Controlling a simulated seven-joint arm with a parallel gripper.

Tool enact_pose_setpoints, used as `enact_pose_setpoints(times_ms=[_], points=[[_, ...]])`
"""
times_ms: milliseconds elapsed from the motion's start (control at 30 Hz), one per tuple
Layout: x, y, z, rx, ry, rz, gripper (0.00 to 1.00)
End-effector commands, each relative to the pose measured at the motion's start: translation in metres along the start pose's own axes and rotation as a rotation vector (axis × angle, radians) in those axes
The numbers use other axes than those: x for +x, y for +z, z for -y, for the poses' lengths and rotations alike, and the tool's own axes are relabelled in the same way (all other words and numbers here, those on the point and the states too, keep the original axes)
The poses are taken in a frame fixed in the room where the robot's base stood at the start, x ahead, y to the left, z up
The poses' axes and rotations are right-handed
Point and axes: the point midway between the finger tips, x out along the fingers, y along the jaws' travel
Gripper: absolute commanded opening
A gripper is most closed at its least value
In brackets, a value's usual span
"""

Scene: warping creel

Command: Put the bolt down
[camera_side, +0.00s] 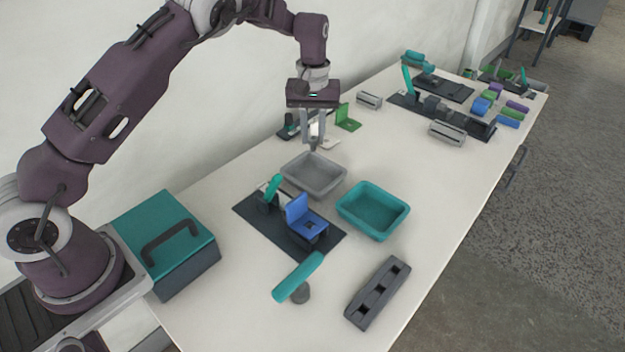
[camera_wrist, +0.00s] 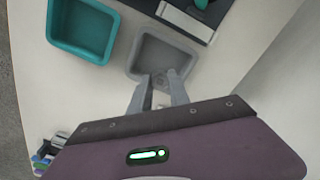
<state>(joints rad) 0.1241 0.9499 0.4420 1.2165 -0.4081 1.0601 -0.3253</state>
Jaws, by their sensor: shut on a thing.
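My gripper (camera_side: 313,143) points down above the back edge of the grey tray (camera_side: 297,182). Its fingers are close together on a small grey piece, which I take to be the bolt; its shape is mostly hidden by the fingertips. In the wrist view my gripper (camera_wrist: 162,78) reaches over the near rim of the grey tray (camera_wrist: 140,56), and the bolt (camera_wrist: 160,80) is only a small grey patch between the tips. The tray's visible floor looks empty.
A teal tray (camera_side: 373,209) stands right of the grey one. A dark board with a blue fixture (camera_side: 305,215) lies in front. A teal-lidded box (camera_side: 165,240), a teal-handled tool (camera_side: 298,278) and a dark slotted block (camera_side: 377,293) stand nearer.

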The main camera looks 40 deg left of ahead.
Motion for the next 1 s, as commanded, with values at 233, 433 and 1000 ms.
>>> enact_pose_setpoints(times_ms=[233,433,1000], points=[[0.046,-0.007,0.000,-0.037,-0.002,0.004,0.00],[0.074,-0.008,-0.001,-0.034,0.000,0.002,0.00],[0.104,-0.008,-0.001,-0.033,0.001,0.000,0.37]])
